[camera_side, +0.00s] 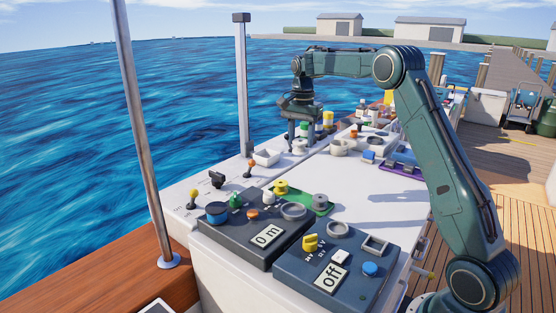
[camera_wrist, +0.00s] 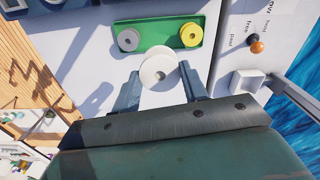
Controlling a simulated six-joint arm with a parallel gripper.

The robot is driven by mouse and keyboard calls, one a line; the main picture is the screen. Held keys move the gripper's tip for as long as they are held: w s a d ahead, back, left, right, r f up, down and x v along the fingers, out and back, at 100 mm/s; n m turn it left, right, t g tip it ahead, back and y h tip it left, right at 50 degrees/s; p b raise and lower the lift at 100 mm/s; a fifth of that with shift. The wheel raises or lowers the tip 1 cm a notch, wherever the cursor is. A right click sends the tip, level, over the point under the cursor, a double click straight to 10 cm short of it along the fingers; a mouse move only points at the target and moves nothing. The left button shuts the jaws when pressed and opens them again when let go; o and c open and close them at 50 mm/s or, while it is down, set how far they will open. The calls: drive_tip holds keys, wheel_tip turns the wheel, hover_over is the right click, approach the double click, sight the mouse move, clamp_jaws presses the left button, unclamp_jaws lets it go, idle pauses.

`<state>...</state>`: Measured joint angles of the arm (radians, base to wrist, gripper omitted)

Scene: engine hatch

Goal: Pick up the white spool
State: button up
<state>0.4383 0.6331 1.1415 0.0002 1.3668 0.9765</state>
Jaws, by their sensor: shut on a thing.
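The white spool (camera_wrist: 153,76) is between the two fingers of my gripper (camera_wrist: 159,71) in the wrist view, its round face and centre hole showing. My gripper is shut on it. In the side view my gripper (camera_side: 301,142) points down at the far part of the white worktop, with the white spool (camera_side: 300,146) low between its fingers. I cannot tell whether the spool touches the surface.
A green tray (camera_wrist: 159,36) holds a grey spool (camera_wrist: 128,39) and a yellow spool (camera_wrist: 191,35). A white square bin (camera_side: 267,157) and an orange-knobbed lever (camera_side: 251,164) stand near my gripper. Several small items crowd the worktop beyond. The middle right of the worktop is clear.

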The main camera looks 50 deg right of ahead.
sight(301, 141)
drive_tip(key=shift+r, duration=1.65)
